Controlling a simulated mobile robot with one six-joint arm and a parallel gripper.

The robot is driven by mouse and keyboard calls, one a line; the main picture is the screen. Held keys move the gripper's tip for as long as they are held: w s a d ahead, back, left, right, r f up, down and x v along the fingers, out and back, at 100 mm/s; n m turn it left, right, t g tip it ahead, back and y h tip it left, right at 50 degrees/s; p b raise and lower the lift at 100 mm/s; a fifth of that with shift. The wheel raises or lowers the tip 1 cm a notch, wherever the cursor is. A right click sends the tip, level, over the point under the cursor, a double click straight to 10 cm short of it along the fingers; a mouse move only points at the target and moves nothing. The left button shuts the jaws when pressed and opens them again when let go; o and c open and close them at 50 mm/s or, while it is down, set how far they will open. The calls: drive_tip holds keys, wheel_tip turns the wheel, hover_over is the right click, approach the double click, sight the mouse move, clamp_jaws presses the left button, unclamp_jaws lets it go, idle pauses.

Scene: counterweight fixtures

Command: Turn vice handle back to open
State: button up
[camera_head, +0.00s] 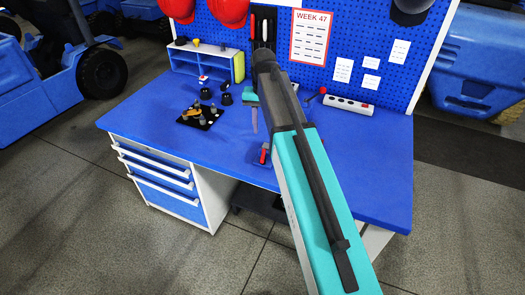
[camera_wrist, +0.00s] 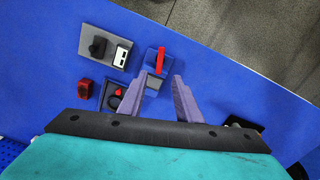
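The fingertips appear short of the red handle; I cannot tell the height gap. In the head view my arm hides most of the gripper.
Near the vice are a grey plate with a black knob (camera_wrist: 98,47), a small red block (camera_wrist: 84,88) and a dark fixture with a red knob (camera_wrist: 112,99). A black tray with pegs (camera_head: 200,116) and a white shelf (camera_head: 205,64) stand left. The bench's left front (camera_head: 150,115) is clear.

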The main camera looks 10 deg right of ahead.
sight(263, 155)
drive_tip(key=shift+f+p, duration=1.45)
drive_tip(key=shift+f, duration=4.6)
clamp_jaws()
